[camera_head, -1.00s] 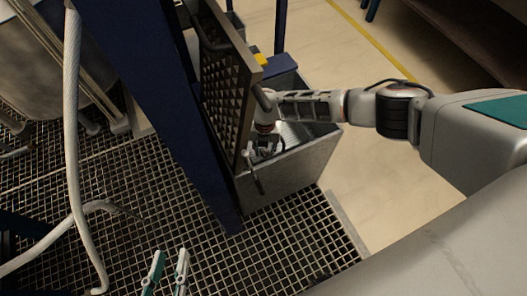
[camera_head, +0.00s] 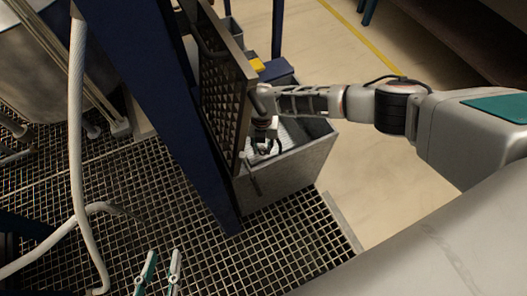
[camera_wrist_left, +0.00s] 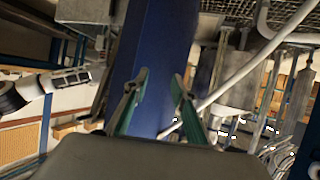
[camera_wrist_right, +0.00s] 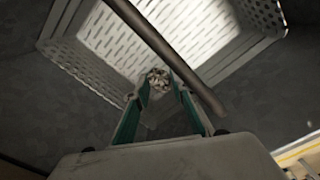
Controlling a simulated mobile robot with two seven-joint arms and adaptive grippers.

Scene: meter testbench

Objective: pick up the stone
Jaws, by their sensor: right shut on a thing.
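The stone (camera_wrist_right: 158,79) is a small pale, rough lump between the fingertips of my right gripper (camera_wrist_right: 158,92) in the right wrist view. That gripper is shut on it, inside the open grey metal box (camera_head: 290,172). In the head view the right gripper (camera_head: 262,150) is down in the box, and the stone cannot be made out there. My left gripper (camera_head: 158,272) is open and empty over the floor grating at the bottom of the head view. Its spread fingers also show in the left wrist view (camera_wrist_left: 155,95).
A perforated tray (camera_wrist_right: 215,40) lies in the box, and a dark bar (camera_wrist_right: 165,50) crosses close to my right fingers. The raised grid lid (camera_head: 222,95) and a blue post (camera_head: 165,110) stand left of the box. A white hose (camera_head: 76,150) hangs at left.

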